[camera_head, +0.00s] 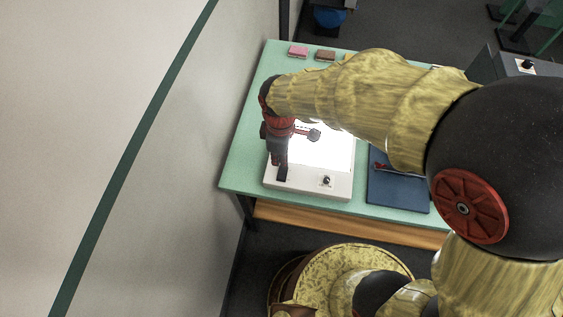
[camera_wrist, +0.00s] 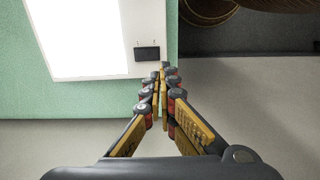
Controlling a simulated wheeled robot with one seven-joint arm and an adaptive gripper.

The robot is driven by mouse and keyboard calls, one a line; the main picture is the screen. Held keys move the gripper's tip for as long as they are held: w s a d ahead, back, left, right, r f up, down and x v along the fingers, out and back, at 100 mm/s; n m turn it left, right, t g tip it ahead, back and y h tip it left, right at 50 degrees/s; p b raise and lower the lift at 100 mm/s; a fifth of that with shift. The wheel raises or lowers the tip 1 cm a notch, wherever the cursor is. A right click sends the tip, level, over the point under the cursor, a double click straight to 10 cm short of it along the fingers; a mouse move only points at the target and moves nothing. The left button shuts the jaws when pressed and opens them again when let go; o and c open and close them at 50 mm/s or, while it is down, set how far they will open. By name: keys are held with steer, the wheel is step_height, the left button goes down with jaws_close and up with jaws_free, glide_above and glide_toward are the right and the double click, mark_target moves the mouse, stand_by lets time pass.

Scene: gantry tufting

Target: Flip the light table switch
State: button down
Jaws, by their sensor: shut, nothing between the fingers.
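The light table (camera_head: 301,190) is a white box with a bright white top panel, on the green table. Its black rectangular switch (camera_head: 282,174) is on the left part of the front strip; the wrist view also shows the switch (camera_wrist: 147,53). Which way the switch is tipped cannot be made out. My gripper (camera_head: 280,161) is shut and empty, pointing down close to the switch. In the wrist view the closed fingertips (camera_wrist: 166,70) are just to the lower right of the switch. Contact cannot be told.
A dark knob (camera_head: 326,181) sits to the right of the switch on the same strip. A blue mat or board (camera_head: 398,193) lies to the right. Pink (camera_head: 298,51) and brown (camera_head: 325,55) blocks are at the back of the green table (camera_head: 243,160). A wall (camera_head: 190,130) stands close on the left.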

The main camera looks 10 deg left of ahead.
steer(key=shift+s+r, duration=0.2)
steer(key=shift+r, duration=0.9)
steer(key=s+d+r+m+t+b, duration=0.2)
steer(key=d+r+m+b, duration=0.1)
steer(key=d+m, duration=0.2)
steer(key=s+d+r+m+t+b, duration=0.1)
steer(key=s+d+r+m+b, duration=0.2)
steer(key=d+m, duration=0.3)
steer(key=s+d+r+m+t+b, duration=0.2)
steer(key=d+r+m+b, duration=0.1)
steer(key=d, duration=0.9)
steer(key=r+m, duration=0.1)
steer(key=m, duration=0.1)
steer(key=shift+s+d+r+m+t, duration=0.2)
steer(key=shift+s+m+t, duration=0.1)
steer(key=shift+m, duration=0.1)
steer(key=c, duration=2.5)
jaws_free()
steer(key=shift+d, duration=0.15)
steer(key=o, duration=0.4)
steer(key=shift+c, duration=0.2)
